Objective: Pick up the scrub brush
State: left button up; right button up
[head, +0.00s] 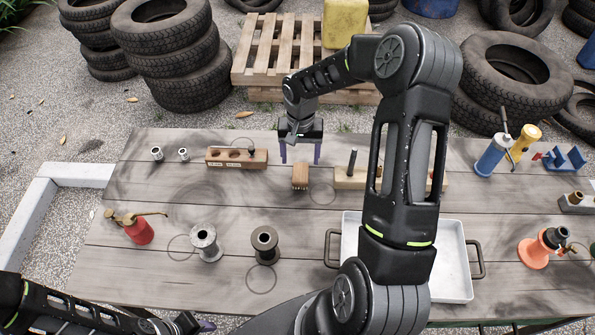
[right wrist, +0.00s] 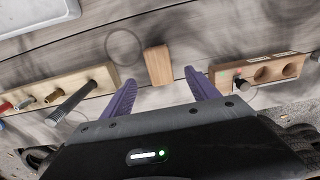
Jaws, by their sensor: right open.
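The scrub brush (head: 300,176) is a small brown wooden block with bristles showing along its lower edge. It lies near the middle of the table in the head view. My right gripper (head: 300,158) is open and empty, its two purple fingers pointing down just behind the brush. In the right wrist view the brush (right wrist: 158,65) shows beyond the gap between the open fingers (right wrist: 159,80), apart from both.
A wooden block with holes (head: 236,158) stands left of the brush, and a wooden rack (head: 350,179) with a dark upright handle stands right. Two spools (head: 265,245) (head: 206,243) and a red oil can (head: 139,230) are nearer. A metal tray (head: 456,262) is partly hidden by my right arm.

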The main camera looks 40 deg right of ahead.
aim_at(301, 172)
notch_tip(301, 172, down, 2)
jog(key=shift+f+b, duration=0.1)
jog(key=shift+b, duration=0.5)
jog(key=shift+f, duration=0.2)
notch_tip(301, 172, down, 5)
jog(key=shift+d+f+b, duration=0.1)
jog(key=shift+f+b, duration=0.05)
jog(key=shift+b, duration=1.1)
jog(key=shift+c, duration=0.2)
jog(key=c, duration=1.4)
